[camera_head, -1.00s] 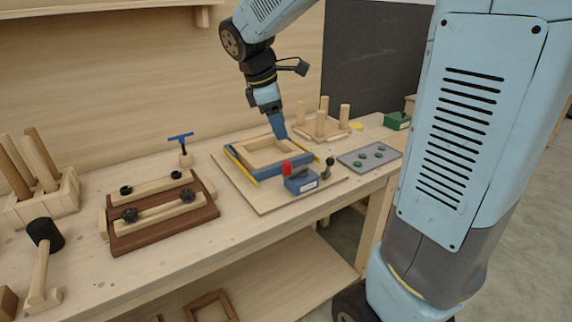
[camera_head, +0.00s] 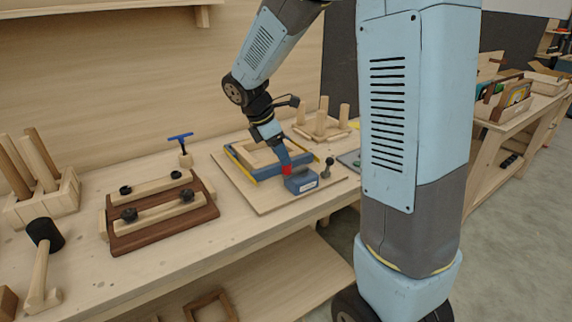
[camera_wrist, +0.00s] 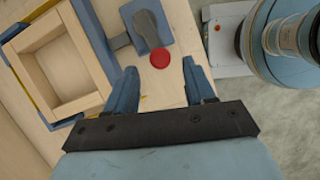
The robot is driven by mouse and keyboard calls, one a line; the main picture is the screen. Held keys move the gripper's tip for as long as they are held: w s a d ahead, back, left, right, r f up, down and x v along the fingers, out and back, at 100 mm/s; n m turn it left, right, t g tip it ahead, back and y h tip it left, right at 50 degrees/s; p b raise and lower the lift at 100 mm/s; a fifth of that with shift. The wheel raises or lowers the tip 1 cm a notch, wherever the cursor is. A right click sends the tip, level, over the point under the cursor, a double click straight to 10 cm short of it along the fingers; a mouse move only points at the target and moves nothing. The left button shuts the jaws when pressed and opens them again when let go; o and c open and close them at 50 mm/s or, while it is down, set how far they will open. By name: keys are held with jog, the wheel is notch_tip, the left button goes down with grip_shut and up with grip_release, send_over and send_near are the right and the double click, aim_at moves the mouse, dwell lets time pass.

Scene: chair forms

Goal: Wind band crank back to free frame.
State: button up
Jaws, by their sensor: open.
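The band crank's red knob (camera_head: 287,170) sits at the blue housing (camera_head: 302,182) on the front edge of the board. In the wrist view the red knob (camera_wrist: 160,60) shows beside a dark grey arm (camera_wrist: 148,30) on the blue housing (camera_wrist: 165,18). The pale wooden frame (camera_wrist: 62,68) lies inside the blue and yellow band, left of the housing. My gripper (camera_head: 284,162) is over the knob. In the wrist view its open fingers (camera_wrist: 160,68) stand either side of the knob, near their tips. Contact with the knob cannot be told.
A small lever with a dark ball (camera_head: 328,163) stands right of the housing. A pegged block (camera_head: 321,127) stands behind. A brown clamp board (camera_head: 160,228), a mallet (camera_head: 44,250) and a dowel holder (camera_head: 62,202) are to the left.

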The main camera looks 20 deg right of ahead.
aim_at(295, 168)
jog(key=shift+x, duration=2.5)
jog(key=shift+c, duration=0.2)
jog(key=shift+a, duration=0.1)
grip_shut()
